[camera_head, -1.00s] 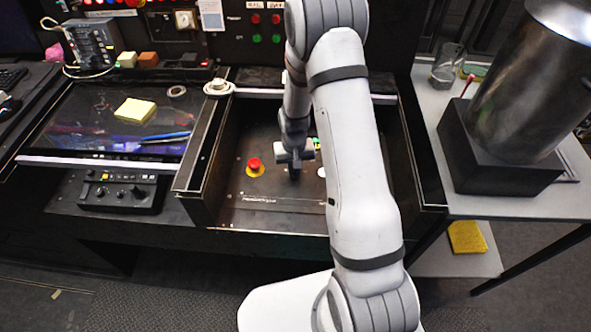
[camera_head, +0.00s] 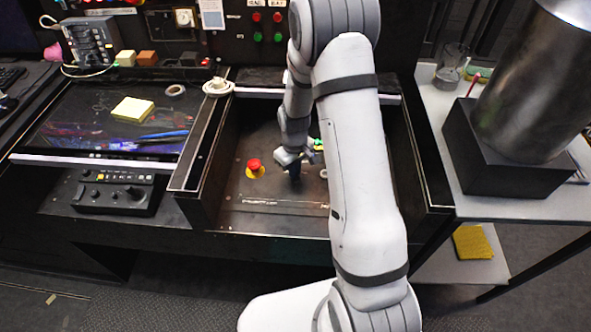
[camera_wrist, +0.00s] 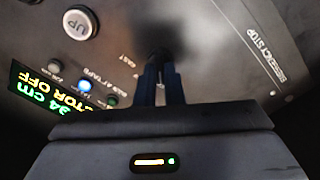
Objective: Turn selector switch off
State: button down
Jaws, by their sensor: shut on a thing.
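The selector switch is a dark knob (camera_wrist: 160,48) on the panel in the wrist view, blurred and partly hidden by my fingers. My gripper (camera_wrist: 162,75) points at the panel, with its two narrow fingers shut on the knob. In the head view my gripper (camera_head: 295,172) reaches down into the recessed panel, right of the red button, and the knob itself cannot be made out. A dark display (camera_wrist: 48,95) in the wrist view shows "34 cm" and letters ending in "TOR OFF"; its left part is cut off.
A red emergency stop button (camera_head: 254,167) on a yellow base sits left of my gripper. A white UP button (camera_wrist: 80,22) and a lit blue lamp (camera_wrist: 85,86) are on the panel. Raised black walls (camera_head: 201,165) border the recess.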

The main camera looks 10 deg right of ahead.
dwell(0.3)
jog(key=c, duration=1.5)
grip_release()
jog(key=shift+c, duration=0.2)
jog(key=shift+r, duration=3.9)
jog(key=shift+r, duration=0.3)
jog(key=s+r+m+t, duration=0.2)
jog(key=s+r+m, duration=0.3)
jog(key=s+r, duration=1.4)
jog(key=s, duration=0.2)
jog(key=shift+s+d+m+t, duration=0.3)
jog(key=shift+s+d, duration=0.05)
